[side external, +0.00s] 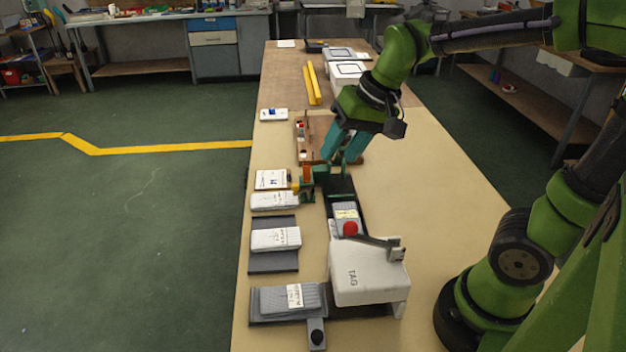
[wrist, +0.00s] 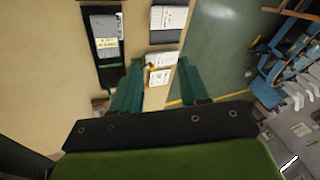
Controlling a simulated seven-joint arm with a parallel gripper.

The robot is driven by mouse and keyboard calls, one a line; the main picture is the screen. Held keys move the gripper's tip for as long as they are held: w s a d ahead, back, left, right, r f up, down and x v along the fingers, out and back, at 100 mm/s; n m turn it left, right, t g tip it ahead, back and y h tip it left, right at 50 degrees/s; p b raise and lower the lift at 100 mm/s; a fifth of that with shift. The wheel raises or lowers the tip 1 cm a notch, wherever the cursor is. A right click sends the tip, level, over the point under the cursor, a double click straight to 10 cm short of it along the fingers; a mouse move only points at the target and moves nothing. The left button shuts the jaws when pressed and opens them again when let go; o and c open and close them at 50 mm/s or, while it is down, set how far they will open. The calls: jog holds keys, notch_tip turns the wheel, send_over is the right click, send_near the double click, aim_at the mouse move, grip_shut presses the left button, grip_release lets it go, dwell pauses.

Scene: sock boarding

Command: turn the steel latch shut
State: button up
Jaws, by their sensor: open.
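I cannot pick out the steel latch for certain in either view. A small grey metal tab (side external: 317,334) with a dark round spot sticks out at the near edge of the front dark board. My gripper (side external: 343,157) points down with its teal fingers apart, beside the wooden board (side external: 313,150) and just beyond a green fixture (side external: 318,184) with an orange block (side external: 306,174). In the wrist view the open fingers (wrist: 158,88) have nothing clearly held between them, and a white card (wrist: 159,77) shows beyond. My fingers hide part of the wooden board.
A white TAG machine (side external: 365,275) with a red-knobbed lever (side external: 351,228) stands nearer. Banded grey bundles lie on dark boards (side external: 273,262) at the left edge. Yellow bars (side external: 312,84) and white boxes stand at the back. The table's right side (side external: 420,190) is clear.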

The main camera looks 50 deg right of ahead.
aim_at(295, 185)
jog(key=w+d+f+m+g+h, duration=0.1)
jog(key=w+d+m+g, duration=0.15)
jog(key=w+m, duration=0.45)
jog(key=w+d+f+m+g+h, duration=0.1)
jog(key=w+d+m+g, duration=0.15)
jog(key=w, duration=0.75)
jog(key=shift+m, duration=0.35)
jog(key=f, duration=1.6)
jog(key=shift+w+d+f, duration=0.15)
jog(key=shift+w+d, duration=0.1)
jog(key=shift+d, duration=0.05)
grip_shut()
